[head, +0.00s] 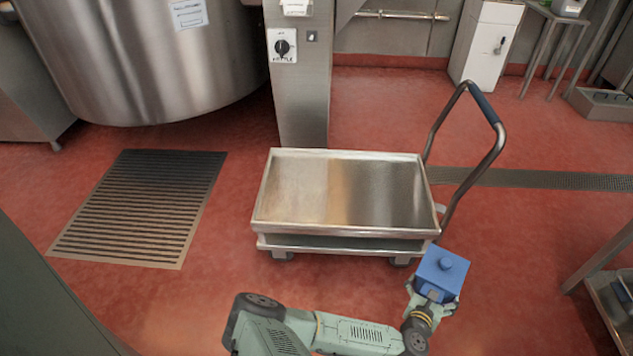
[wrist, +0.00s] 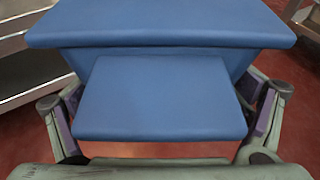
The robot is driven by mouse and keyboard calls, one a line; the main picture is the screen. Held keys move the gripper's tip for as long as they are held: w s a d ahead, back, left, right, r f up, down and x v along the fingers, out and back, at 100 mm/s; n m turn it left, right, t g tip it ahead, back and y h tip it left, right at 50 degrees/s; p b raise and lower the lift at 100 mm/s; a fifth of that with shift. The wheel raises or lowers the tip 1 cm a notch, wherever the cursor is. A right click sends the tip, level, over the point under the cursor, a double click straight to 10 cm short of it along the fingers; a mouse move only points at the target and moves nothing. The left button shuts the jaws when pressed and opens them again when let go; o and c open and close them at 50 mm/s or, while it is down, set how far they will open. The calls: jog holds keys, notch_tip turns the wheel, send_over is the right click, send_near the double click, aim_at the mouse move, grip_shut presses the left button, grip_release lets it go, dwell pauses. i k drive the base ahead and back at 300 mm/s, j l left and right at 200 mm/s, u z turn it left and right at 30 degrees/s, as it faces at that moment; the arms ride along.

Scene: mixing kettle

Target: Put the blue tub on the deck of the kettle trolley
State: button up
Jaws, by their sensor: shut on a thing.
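The kettle trolley's deck (head: 345,190) is a shallow, empty steel tray with a raised rim. The trolley's push handle (head: 490,112) rises at its right end. The tub is outside the deck, to the front right.
The large steel kettle (head: 140,55) and a control column (head: 300,90) stand behind the trolley. A floor grate (head: 140,208) lies to the left. A steel rack (head: 612,290) stands at the right edge. Open red floor surrounds the trolley's front.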

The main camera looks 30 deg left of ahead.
aim_at(319, 199)
jog(key=k+u, duration=0.15)
jog(key=u, duration=0.3)
jog(key=k+u, duration=0.2)
jog(key=u, duration=0.2)
